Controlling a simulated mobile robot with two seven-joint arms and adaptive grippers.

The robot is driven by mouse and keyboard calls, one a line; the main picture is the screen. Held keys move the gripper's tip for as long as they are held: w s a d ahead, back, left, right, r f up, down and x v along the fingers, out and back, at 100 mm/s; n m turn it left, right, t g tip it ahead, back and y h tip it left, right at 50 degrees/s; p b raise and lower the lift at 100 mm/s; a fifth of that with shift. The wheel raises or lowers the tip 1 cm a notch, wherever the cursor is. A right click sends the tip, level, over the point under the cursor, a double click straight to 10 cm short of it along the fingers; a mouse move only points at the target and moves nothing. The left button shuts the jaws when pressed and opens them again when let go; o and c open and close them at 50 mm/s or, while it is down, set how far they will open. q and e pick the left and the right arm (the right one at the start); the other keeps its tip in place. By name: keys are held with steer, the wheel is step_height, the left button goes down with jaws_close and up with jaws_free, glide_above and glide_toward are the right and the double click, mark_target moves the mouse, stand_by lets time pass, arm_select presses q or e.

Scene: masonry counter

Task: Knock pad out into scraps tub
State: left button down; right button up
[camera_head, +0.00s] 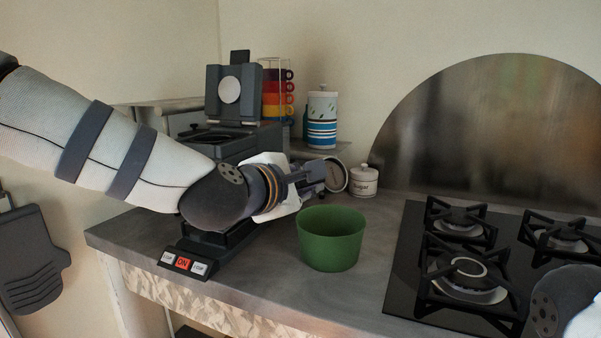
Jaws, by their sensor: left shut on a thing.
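The green tub (331,238), taken as the scraps tub, stands upright on the counter with its open top facing up. My left gripper (314,176) is above and behind the tub's left rim. It is shut on a round pad holder (336,179), which is tilted on its side with its round face partly toward me. A pale brownish disc, likely the pad, shows inside its light rim. The fingers partly hide the holder's left side.
A coffee machine (231,92) with raised lid stands behind my left arm. A sugar jar (363,182), a blue-striped canister (321,118) and stacked coloured cups (281,89) are behind. A scale (184,262) is at left front. The gas hob (407,285) is at right.

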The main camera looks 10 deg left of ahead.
arm_select(q)
steer(key=f+m+t+h, duration=0.1)
steer(key=m+t, duration=0.1)
steer(key=m, duration=0.2)
steer(key=f+m+t+h, duration=0.1)
steer(key=m+t, duration=0.1)
steer(key=m, duration=0.3)
steer(key=f+m+t+h+b, duration=0.1)
steer(key=m+t, duration=0.1)
steer(key=m, duration=0.3)
steer(key=shift+w+a+f+h, duration=0.1)
steer(key=shift+w+f+h, duration=0.1)
steer(key=shift+h, duration=0.2)
arm_select(e)
steer(key=shift+s+f+g, duration=0.3)
steer(key=shift+s+f, duration=0.3)
steer(key=shift+s, duration=0.05)
